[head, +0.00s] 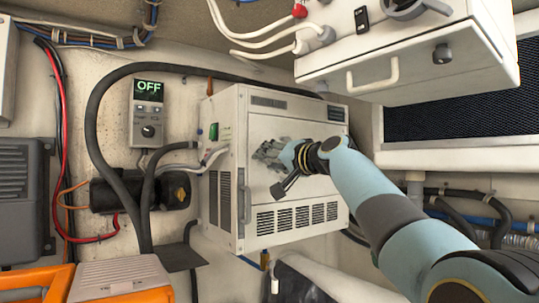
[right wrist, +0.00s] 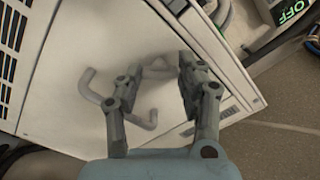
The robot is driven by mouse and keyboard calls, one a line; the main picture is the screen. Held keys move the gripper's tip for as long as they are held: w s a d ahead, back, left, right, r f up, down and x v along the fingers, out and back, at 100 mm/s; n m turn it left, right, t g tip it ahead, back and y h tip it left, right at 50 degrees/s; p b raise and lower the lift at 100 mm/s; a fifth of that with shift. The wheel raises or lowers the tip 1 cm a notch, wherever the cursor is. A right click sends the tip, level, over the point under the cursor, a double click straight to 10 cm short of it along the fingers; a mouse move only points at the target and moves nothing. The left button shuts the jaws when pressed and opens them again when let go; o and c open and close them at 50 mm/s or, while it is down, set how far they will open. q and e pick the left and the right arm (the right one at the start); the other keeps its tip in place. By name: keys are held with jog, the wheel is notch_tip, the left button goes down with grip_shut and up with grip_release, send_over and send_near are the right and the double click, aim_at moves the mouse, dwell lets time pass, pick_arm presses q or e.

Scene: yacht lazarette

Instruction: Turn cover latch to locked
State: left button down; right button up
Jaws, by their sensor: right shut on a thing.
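A white box-shaped unit (head: 265,210) with a flat front cover stands in the middle of the head view. In the right wrist view, a grey bent bar, which I take for the cover latch (right wrist: 95,91), lies against the white cover. My right gripper (head: 278,170) is at the cover's front face. It also shows in the right wrist view (right wrist: 160,95), shut on the latch with its fingers well apart, one on each side. The fingers hide part of the latch, and I cannot tell its turned position. My left gripper is out of view.
A controller (head: 148,112) reading OFF is on the wall left of the unit. A white drawer box (head: 400,60) juts out at upper right. A dark pump (head: 130,193) and hoses are at left. A vertical handle (head: 244,197) is near the cover's left edge.

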jog(key=shift+m+p, duration=2.65)
jog(key=shift+m, duration=1.85)
jog(key=o, duration=1.2)
jog(key=shift+c, duration=0.2)
jog(key=shift+s+d, duration=0.1)
jog(key=v, duration=1.2)
